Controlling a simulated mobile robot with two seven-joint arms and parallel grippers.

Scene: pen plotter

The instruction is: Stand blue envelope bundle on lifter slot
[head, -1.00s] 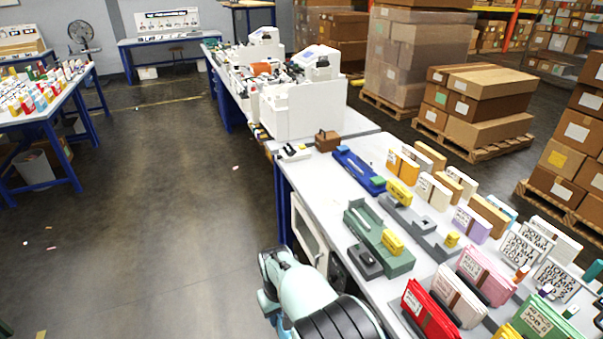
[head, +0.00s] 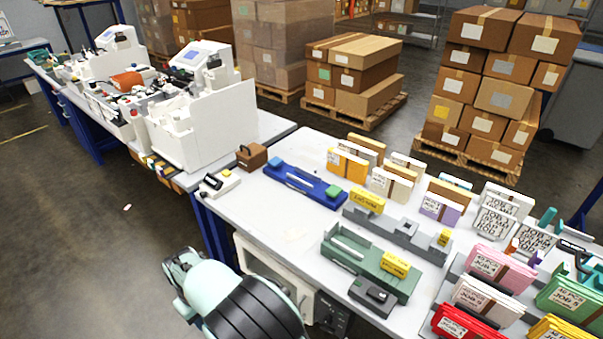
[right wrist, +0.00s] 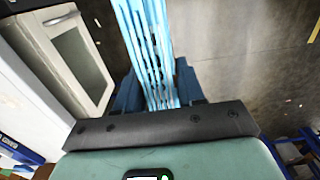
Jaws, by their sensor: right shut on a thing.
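My right gripper (right wrist: 158,92) is shut on the light blue envelope bundle (right wrist: 150,45). In the right wrist view the bundle's stacked edges run up from between the dark fingers and out of the top of the picture. The bundle is not seen in the head view, where a teal and black arm link of mine shows at the bottom. Slotted fixtures lie on the table: a blue one (head: 305,185), a grey one (head: 398,233) and a green one (head: 372,262). I cannot tell which is the lifter. My left gripper is not in view.
Several coloured envelope bundles stand in rows on the right of the white table (head: 265,215). A small black device (head: 372,296) sits before the green fixture. A white machine (head: 200,125) stands at the table's far left. Floor left of the table is open.

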